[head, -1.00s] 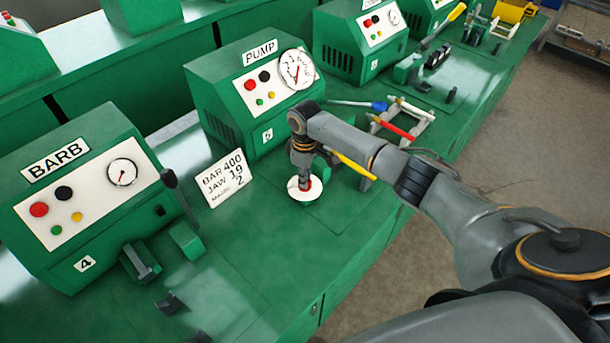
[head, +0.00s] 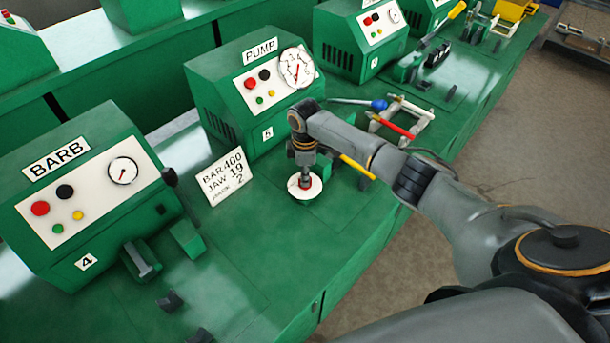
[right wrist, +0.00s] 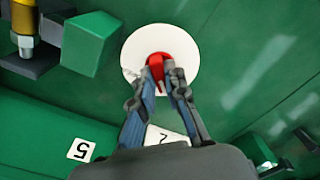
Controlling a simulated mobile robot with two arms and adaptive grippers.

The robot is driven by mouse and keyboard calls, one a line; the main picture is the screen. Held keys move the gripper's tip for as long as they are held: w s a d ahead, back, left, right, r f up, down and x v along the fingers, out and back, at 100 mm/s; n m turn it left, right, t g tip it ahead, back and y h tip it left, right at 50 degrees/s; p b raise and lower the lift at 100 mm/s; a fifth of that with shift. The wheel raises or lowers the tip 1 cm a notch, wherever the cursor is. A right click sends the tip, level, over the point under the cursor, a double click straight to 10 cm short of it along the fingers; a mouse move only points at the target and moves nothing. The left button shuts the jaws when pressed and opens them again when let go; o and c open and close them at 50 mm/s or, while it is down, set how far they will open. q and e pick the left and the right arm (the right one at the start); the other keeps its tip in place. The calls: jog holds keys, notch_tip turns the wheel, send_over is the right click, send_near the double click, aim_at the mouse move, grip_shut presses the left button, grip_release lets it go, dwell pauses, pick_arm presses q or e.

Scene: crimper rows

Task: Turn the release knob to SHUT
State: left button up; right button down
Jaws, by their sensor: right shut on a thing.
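The release knob (right wrist: 157,68) is red and sits in the middle of a round white plate (right wrist: 188,50) on the green bench top in the right wrist view. In the head view the white plate (head: 313,194) lies in front of the PUMP machine (head: 232,92). My right gripper (right wrist: 166,74) points down at the plate and is shut on the knob, one finger on each side. It also shows in the head view (head: 305,181), where it hides most of the knob. Any lettering on the plate is too small to read. My left gripper is not in view.
A white card (head: 224,177) with "BAR 400, JAW 19" stands left of the plate. The BARB machine (head: 88,190) stands at left. A yellow-handled part (head: 357,166) is close to my right gripper. A rack (head: 405,117) with a red handle is farther right.

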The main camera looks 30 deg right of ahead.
jog(key=shift+r, duration=0.1)
jog(key=c, duration=1.4)
grip_release()
jog(key=shift+o, duration=0.2)
notch_tip(320, 180, up, 12)
